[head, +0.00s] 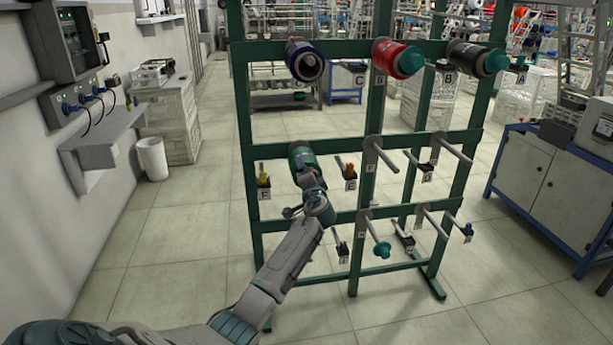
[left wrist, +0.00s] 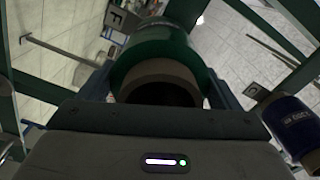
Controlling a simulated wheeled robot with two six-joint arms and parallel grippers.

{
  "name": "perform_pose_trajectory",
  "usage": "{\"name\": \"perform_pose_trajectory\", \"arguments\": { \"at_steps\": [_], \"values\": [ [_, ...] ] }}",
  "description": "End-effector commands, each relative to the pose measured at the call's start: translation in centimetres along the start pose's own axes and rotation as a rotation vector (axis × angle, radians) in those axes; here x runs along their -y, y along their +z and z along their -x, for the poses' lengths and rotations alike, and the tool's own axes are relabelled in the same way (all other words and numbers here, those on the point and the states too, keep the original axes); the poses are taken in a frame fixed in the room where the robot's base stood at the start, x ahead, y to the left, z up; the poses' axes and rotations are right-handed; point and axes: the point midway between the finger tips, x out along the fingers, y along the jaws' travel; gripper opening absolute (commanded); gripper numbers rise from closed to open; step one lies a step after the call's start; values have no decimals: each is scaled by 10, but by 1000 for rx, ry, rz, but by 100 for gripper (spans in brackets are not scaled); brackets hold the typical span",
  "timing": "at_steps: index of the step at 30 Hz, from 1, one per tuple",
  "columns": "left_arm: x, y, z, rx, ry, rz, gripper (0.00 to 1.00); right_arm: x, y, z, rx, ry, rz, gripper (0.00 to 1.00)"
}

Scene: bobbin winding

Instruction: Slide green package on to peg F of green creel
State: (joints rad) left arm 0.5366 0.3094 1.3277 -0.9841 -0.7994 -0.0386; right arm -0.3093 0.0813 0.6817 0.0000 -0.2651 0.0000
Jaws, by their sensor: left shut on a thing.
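The green package (head: 301,157) is at the left of the middle row of the green creel (head: 243,120). My left gripper (head: 312,185) is shut on it from the near side. In the left wrist view the green package (left wrist: 160,50) lies between the two fingers, its brown tube end facing the camera. A label F (head: 264,195) hangs just left of the package, and it also shows in the left wrist view (left wrist: 117,17). The peg behind the package is hidden, so I cannot tell whether the package is around it. My right gripper is not in view.
The top row holds a blue package (head: 305,62), a red package (head: 398,59) and a black package (head: 478,57). Bare pegs (head: 452,151) stick out in the middle and lower rows. A cabinet (head: 545,185) stands at right.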

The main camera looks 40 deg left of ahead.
Motion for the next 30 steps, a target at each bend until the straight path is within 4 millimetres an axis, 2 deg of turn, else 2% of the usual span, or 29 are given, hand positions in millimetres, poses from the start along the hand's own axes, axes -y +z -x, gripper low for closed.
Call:
{"name": "perform_pose_trajectory", "arguments": {
  "at_steps": [1,2,3,11,14,17,27,30],
  "values": [
    [0,0,0,1,0,-1,54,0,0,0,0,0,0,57],
    [0,0,0,1,0,-1,91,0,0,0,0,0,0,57],
    [0,1,0,1,0,-1,99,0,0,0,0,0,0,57],
    [-2,1,1,1,2,-1,100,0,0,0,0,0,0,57],
    [-2,1,8,0,2,0,100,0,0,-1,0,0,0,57],
    [-2,0,21,-1,1,1,100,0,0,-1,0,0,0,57],
    [-1,0,87,-1,1,3,100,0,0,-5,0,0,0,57],
    [-1,0,100,-2,0,1,100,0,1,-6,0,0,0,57]
  ]
}}
